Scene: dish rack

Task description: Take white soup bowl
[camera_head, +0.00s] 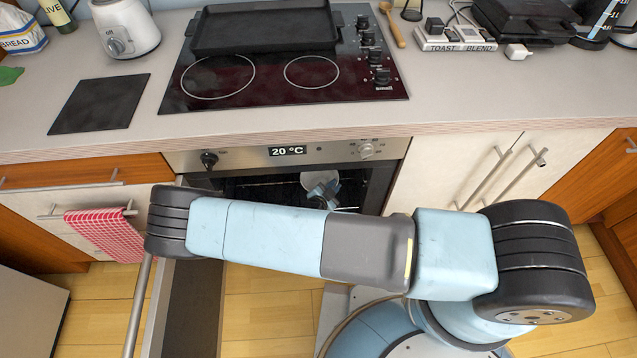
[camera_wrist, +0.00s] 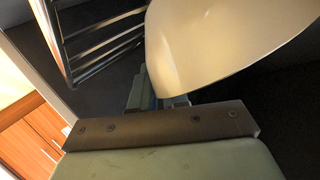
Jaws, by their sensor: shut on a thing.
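The white soup bowl (camera_head: 318,179) shows small at the oven opening in the head view, partly hidden. In the wrist view the bowl (camera_wrist: 215,45) looks large and cream-coloured, tilted, just beyond the fingers and cut off by the top edge. My gripper (camera_head: 323,192) is at the oven opening, shut on the bowl. In the wrist view its fingers (camera_wrist: 155,90) meet the bowl's lower edge; the exact contact is partly hidden. My arm covers part of the oven front in the head view.
The oven (camera_head: 285,152) is open, with a metal rack (camera_wrist: 100,35) at the upper left in the wrist view. The open oven door (camera_head: 190,305) stands out on the left, below my arm. A red checked towel (camera_head: 105,232) hangs left of it. A black tray (camera_head: 265,28) lies on the stovetop.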

